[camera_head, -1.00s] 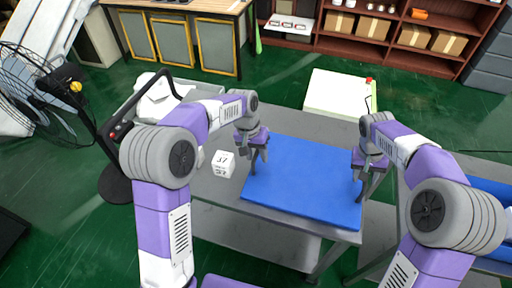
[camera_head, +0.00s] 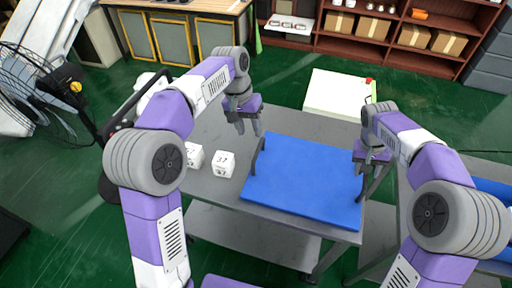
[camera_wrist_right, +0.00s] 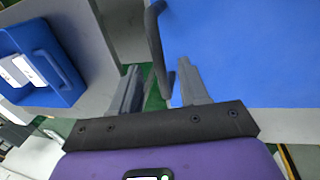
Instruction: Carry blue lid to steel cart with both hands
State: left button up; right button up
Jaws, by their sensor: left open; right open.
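The blue lid (camera_head: 305,185) lies flat on a grey steel cart (camera_head: 215,190) in the head view, and part of it shows in the right wrist view (camera_wrist_right: 245,50). A dark handle (camera_head: 258,156) stands at its left edge. My left gripper (camera_head: 242,130) is open and empty, apart from this handle, up and to its left. My right gripper (camera_head: 368,172) is open at the lid's right edge. In the right wrist view, the dark right handle (camera_wrist_right: 155,45) runs down between the spread fingers of this gripper (camera_wrist_right: 158,92); contact is not clear.
Two white numbered cubes (camera_head: 223,164) (camera_head: 194,156) stand on the cart left of the lid. A blue bin (camera_wrist_right: 35,62) with white items sits on another grey surface to the right of the cart. A white box (camera_head: 338,95) is behind the cart.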

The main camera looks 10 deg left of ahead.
notch_tip(320, 180, up, 9)
jog(key=a, duration=0.1)
jog(key=shift+a+f, duration=0.15)
jog(key=shift+a, duration=0.25)
jog(key=shift+f, duration=0.1)
